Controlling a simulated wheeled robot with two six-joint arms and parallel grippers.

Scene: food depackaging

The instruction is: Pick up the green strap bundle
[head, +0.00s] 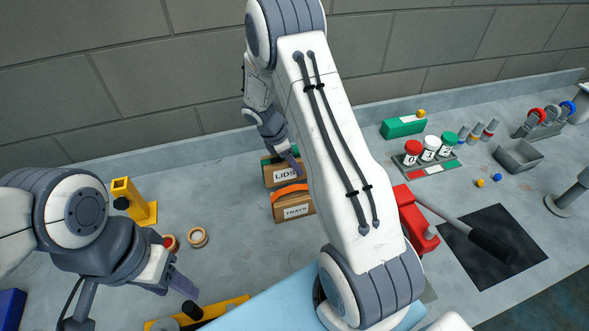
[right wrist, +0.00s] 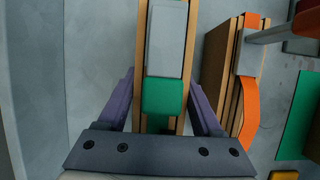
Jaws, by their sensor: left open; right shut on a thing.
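The green strap bundle, a brown bundle labelled LIDS (head: 285,175), stands upright near the back wall in the head view. Its green strap (right wrist: 163,97) and grey clasp show close up in the right wrist view. My right gripper (head: 291,160) is at the top of this bundle, with its purple fingers on either side. It is shut on the bundle; the exact contact is partly hidden. My left gripper (head: 184,288) is open and empty at the lower left, above the table.
A TRAYS bundle with an orange strap (head: 291,190) stands close in front; it is beside the green one in the right wrist view (right wrist: 228,75). A yellow stand (head: 140,205), tape rolls (head: 197,237) and a red tool (head: 416,222) are around. Bare table lies left of the bundles.

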